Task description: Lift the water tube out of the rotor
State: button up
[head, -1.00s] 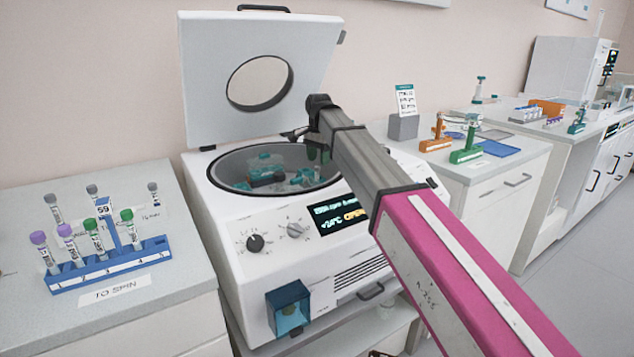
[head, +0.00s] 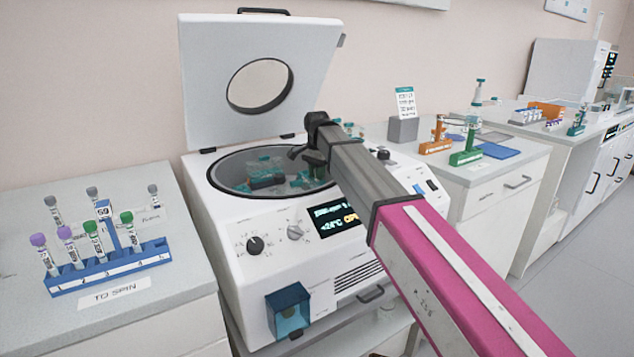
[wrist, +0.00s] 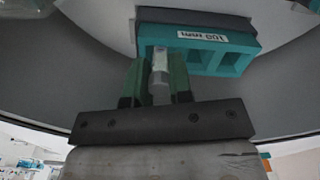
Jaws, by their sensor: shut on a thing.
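The centrifuge (head: 270,255) stands with its lid (head: 215,115) raised. Its bowl holds the rotor (head: 262,172) with teal buckets. In the wrist view a teal bucket (wrist: 228,60) with square openings and a white label shows close ahead. My gripper (wrist: 160,72) is at the bucket's edge, its green fingers shut on a pale, whitish-capped tube (wrist: 159,62). The tube's lower part is hidden, so I cannot tell how deep it sits in the bucket. In the head view my arm reaches into the right side of the bowl and hides the tube.
A blue rack (head: 110,265) with several capped tubes stands on the left bench behind a TO SPIN label. The raised lid stands behind my arm.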

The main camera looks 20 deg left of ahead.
notch_tip(320, 180, up, 10)
dwell(0.6)
jog(key=shift+r, duration=2.35)
